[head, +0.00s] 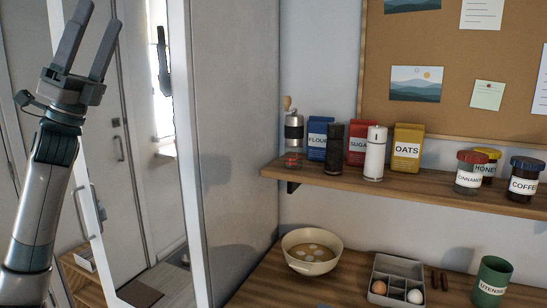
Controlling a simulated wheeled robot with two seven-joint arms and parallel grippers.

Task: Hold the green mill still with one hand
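I see no green mill. On the wooden shelf (420,186) stand a black mill (334,150), a white mill (375,154) and a grey grinder (294,133) with a wooden knob and a clear base holding something red. My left gripper (99,15) is raised at the upper left, its two fingers pointing up and spread apart with nothing between them. It is well to the left of the shelf, in front of the white-framed panel. My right gripper is not in view.
Flour (319,138), sugar (358,142) and oats (407,147) boxes stand behind the mills. Jars (525,180) fill the shelf's right. Below are a bowl (312,252), an egg tray (397,272) and a green utensil cup (492,282). A grey side wall (235,130) bounds the shelf's left.

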